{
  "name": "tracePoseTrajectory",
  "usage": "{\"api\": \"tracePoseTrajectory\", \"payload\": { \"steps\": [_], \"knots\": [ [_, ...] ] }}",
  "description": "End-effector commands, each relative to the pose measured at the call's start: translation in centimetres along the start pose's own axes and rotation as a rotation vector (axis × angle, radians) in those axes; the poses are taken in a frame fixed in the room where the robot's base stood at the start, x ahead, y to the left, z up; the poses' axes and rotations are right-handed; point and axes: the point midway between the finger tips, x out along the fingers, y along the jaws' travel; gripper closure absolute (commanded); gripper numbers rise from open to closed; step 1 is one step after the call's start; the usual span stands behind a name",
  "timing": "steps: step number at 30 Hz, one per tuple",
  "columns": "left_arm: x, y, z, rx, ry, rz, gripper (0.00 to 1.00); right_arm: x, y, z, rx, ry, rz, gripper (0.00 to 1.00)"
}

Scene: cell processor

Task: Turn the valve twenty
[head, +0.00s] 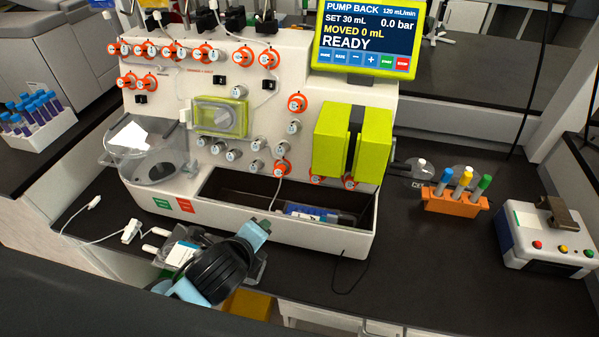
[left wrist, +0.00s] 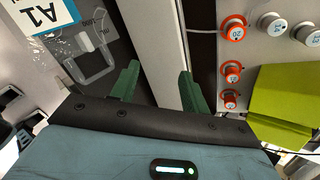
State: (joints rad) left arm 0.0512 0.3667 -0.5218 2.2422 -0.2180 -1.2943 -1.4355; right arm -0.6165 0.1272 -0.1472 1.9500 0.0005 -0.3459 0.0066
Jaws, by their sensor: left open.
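Valve twenty (head: 281,168) is an orange-ringed knob with a white cap, low on the front panel of the white cell processor (head: 330,240). In the left wrist view the number 20 seems to show on the orange-ringed valve (left wrist: 236,32) at upper right. My left gripper (left wrist: 158,88) is open, with its green fingers apart and nothing held between them. In the head view my left gripper (head: 255,236) is in front of the processor's lower tray, below and left of the valve, apart from it. Its fingertips are not clear there. My right gripper is not in view.
Grey valves (left wrist: 272,23) and other orange-ringed valves (left wrist: 232,72) sit close by. A lime-green block (head: 352,145) stands out right of the valve. A clear bag labelled A1 (left wrist: 85,45) is near my left gripper. An orange tube rack (head: 450,203) stands at right.

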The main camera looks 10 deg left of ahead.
Motion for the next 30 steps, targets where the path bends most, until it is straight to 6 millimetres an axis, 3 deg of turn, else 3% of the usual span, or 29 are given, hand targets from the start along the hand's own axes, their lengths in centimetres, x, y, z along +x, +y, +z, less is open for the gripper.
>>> {"api": "tracePoseTrajectory", "payload": {
  "steps": [6, 12, 23, 30],
  "knots": [
    [1.8, -6.0, 2.3, 0.605, -0.135, -0.140, 0.54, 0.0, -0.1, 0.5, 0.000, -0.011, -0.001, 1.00],
    [2.3, -9.4, 3.6, 0.962, -0.246, -0.190, 0.54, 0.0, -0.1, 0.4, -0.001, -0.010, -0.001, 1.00],
    [2.6, -10.2, 4.0, 1.062, -0.280, -0.196, 0.54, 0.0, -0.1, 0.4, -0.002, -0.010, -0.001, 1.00],
    [5.1, -11.0, 4.3, 1.058, -0.279, -0.195, 0.54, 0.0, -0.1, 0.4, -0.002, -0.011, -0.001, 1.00]
  ]
}}
